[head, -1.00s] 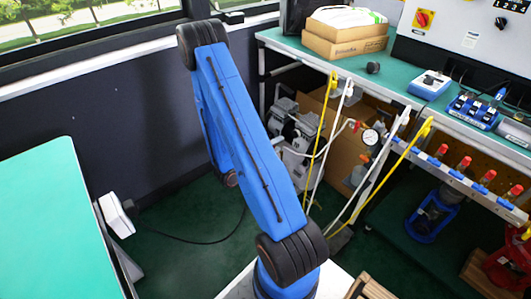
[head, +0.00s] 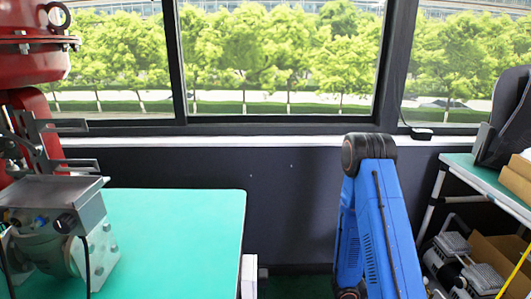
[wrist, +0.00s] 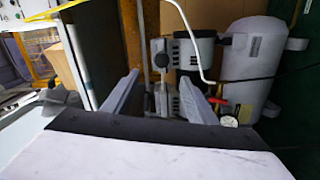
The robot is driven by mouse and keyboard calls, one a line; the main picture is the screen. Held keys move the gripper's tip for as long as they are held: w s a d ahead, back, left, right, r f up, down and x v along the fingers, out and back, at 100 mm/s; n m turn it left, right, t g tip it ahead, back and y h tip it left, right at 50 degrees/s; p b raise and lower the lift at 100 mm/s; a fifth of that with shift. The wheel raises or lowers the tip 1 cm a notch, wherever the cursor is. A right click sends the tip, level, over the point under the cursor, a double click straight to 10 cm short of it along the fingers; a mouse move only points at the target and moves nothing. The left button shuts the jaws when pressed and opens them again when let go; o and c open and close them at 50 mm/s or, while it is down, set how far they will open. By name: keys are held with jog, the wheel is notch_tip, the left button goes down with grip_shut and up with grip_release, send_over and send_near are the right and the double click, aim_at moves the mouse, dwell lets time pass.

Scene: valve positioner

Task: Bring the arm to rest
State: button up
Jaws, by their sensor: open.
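My blue arm (head: 380,225) stands folded upright at the right of centre in the head view, with a dark joint at its top. My gripper is outside the head view. In the wrist view my gripper (wrist: 158,95) is open, its two grey fingers apart with nothing held between them. Beyond the fingers are a grey compressor unit (wrist: 190,55) and a pale tank (wrist: 252,65). I cannot tell how far the fingers are from them.
A green-topped table (head: 180,230) is at the left, holding a metal valve positioner (head: 60,215) beside red equipment (head: 30,50). A workbench (head: 490,180) with boxes stands at the right. Windows (head: 280,60) line the back wall.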

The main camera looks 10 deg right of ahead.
jog(key=s+a+r+m+g+y, duration=0.1)
jog(key=s+a+r+g+y, duration=0.1)
jog(key=s+a+r+y, duration=0.45)
jog(key=s+a+r+m+g+y, duration=0.1)
jog(key=s+a+r+m+g, duration=0.15)
jog(key=r, duration=0.65)
jog(key=s+a+r+n+t+y, duration=0.3)
jog(key=a+r+t+y, duration=0.2)
jog(key=a, duration=0.5)
jog(key=s+a+r+n+t+y, duration=0.3)
jog(key=a+r+t, duration=0.4)
jog(key=a, duration=0.4)
jog(key=shift+s+a+r+n+y, duration=0.35)
jog(key=shift+r+n+y, duration=0.3)
jog(key=shift+r+y, duration=0.4)
jog(key=shift+s+d+f, duration=0.1)
jog(key=shift+f, duration=0.05)
